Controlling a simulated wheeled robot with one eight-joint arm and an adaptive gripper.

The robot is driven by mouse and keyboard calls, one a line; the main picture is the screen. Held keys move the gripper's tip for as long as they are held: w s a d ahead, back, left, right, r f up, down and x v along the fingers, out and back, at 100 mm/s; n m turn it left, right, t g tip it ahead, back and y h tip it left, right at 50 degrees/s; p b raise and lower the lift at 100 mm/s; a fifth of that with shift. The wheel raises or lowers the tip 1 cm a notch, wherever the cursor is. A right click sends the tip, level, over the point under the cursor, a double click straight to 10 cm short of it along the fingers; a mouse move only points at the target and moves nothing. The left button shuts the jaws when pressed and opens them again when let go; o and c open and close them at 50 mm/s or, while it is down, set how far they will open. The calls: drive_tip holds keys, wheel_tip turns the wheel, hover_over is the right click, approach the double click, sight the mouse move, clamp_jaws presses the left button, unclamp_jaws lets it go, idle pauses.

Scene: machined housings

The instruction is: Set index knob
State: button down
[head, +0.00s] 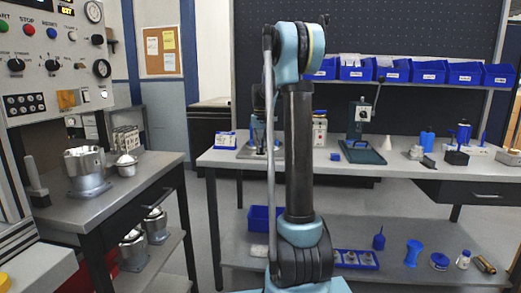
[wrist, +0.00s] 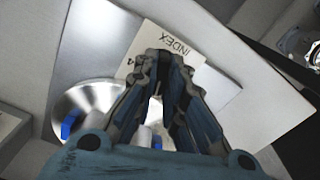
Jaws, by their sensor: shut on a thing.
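In the wrist view, my gripper (wrist: 164,66) reaches over a pale plate marked INDEX (wrist: 200,52). Its two dark fingers are closed in on the index knob, which they mostly hide. A pale piece of the index knob (wrist: 156,108) shows in the gap between the fingers. Part of another marking shows at the left edge of the fingers, but its scale is covered. The knob's pointer and setting cannot be read. In the head view, my arm stands upright in the middle, and the gripper and knob cannot be made out.
In the wrist view, a shiny metal dome (wrist: 88,103) with a blue tab lies left of the fingers. In the head view, a control panel (head: 55,50) stands at left above a bench with metal housings (head: 88,170). A workbench (head: 400,170) with tools spans the back right.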

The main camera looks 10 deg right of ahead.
sight(261, 148)
drive_tip(key=n, duration=0.4)
drive_tip(key=shift+n, duration=0.3)
drive_tip(key=n, duration=0.4)
drive_tip(key=shift+n, duration=0.4)
drive_tip(key=c, duration=1.7)
unclamp_jaws()
drive_tip(key=shift+o, duration=0.2)
drive_tip(key=shift+r, duration=0.1)
drive_tip(key=shift+r, duration=3.85)
